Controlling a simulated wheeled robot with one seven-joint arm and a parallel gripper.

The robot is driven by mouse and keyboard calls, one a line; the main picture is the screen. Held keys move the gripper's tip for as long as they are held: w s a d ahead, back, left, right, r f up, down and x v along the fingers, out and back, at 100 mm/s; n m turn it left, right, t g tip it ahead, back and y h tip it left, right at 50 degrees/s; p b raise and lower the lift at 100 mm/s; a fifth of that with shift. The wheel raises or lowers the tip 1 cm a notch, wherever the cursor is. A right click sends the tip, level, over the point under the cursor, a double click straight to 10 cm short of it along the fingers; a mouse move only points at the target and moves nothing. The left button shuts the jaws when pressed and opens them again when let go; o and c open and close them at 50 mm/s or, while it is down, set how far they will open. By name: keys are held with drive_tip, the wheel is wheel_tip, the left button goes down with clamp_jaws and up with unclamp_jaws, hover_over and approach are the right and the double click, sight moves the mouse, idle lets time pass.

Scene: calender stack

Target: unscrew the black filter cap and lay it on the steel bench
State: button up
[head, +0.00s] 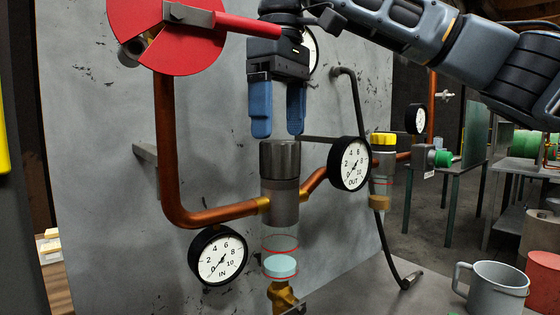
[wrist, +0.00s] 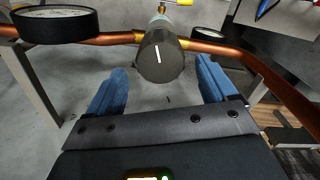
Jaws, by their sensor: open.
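The black filter cap (head: 280,157) sits on top of the grey filter body (head: 283,205), which is upright in the copper pipe line. A clear bowl (head: 281,256) hangs below with a pale blue disc inside. My gripper (head: 276,134) is open, its blue fingers pointing down just above the cap, with nothing between them in the head view. In the wrist view the cap (wrist: 160,57) shows its top with a white line, centred between and beyond the two fingers (wrist: 158,88). The grey steel bench (head: 425,303) shows at the lower right.
The IN gauge (head: 217,256) and OUT gauge (head: 349,164) flank the filter. A red disc-shaped guard with a red handle (head: 165,32) is at upper left. A black hose (head: 372,200) runs down to the bench. A grey mug (head: 492,287) and a red container (head: 542,278) stand right.

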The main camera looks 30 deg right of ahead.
sight(280, 141)
drive_tip(key=shift+f, duration=2.4)
drive_tip(key=c, duration=0.9)
drive_tip(key=shift+r+p, duration=0.1)
drive_tip(key=shift+p, duration=0.3)
drive_tip(key=shift+c, duration=0.3)
drive_tip(key=shift+n, duration=0.3)
drive_tip(key=shift+n+p, duration=0.8)
drive_tip(key=shift+p, duration=0.5)
drive_tip(key=shift+n+p, duration=0.7)
drive_tip(key=shift+p, duration=0.45)
drive_tip(key=shift+n, duration=0.4)
